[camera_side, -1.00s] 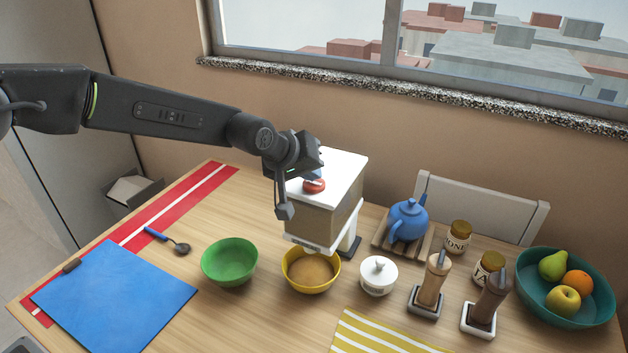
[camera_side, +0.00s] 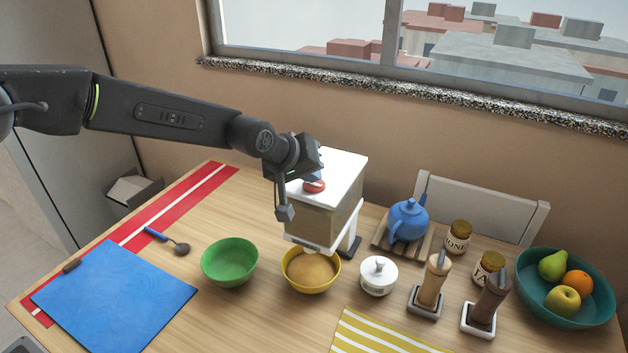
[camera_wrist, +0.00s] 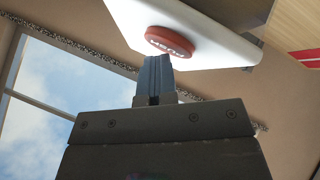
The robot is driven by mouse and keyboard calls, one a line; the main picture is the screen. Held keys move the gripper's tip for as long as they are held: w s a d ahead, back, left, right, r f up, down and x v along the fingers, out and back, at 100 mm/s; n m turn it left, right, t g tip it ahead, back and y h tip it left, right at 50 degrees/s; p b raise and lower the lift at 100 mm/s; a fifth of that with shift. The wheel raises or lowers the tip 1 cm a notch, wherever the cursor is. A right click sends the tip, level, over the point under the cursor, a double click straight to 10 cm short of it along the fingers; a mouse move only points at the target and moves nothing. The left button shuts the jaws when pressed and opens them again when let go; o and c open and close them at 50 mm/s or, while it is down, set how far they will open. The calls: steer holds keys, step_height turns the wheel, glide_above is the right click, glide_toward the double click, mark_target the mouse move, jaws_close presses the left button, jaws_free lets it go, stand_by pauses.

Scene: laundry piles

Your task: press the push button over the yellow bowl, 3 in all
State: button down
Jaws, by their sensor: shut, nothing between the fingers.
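The red push button (camera_side: 314,186) sits on the white top of a box-shaped dispenser (camera_side: 325,215) with brownish see-through walls. The yellow bowl (camera_side: 311,286) stands below the dispenser's front edge and holds a light brown fill. My gripper (camera_side: 315,177) is shut and empty, with its blue-grey fingertips right at the button. In the wrist view the shut fingers (camera_wrist: 155,72) point at the red button (camera_wrist: 171,41), their tips at its near edge. I cannot tell whether the button is pushed in.
A green bowl (camera_side: 229,262) stands left of the yellow bowl and a white lidded pot (camera_side: 378,276) right of it. A blue teapot (camera_side: 407,220), jars, two mills and a teal fruit bowl (camera_side: 590,303) fill the right side. A blue mat (camera_side: 115,296) lies at front left.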

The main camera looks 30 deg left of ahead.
mark_target(310, 184)
steer(key=shift+r, duration=1)
steer(key=shift+r, duration=2.5)
steer(key=s+a+r+m+g+y, duration=0.1)
steer(key=s+a+r, duration=0.2)
steer(key=s+a, duration=0.45)
steer(key=s+a+r+m+y, duration=0.15)
steer(key=s+a, duration=0.25)
steer(key=s, duration=0.6)
steer(key=s+a+f+m+g, duration=0.1)
steer(key=s+a+f, duration=0.1)
steer(key=s, duration=0.7)
steer(key=s+a+f+m+g, duration=0.1)
steer(key=s+a+f+m, duration=0.1)
steer(key=s, duration=0.7)
steer(key=shift+a+f, duration=0.75)
steer(key=shift+a, duration=0.3)
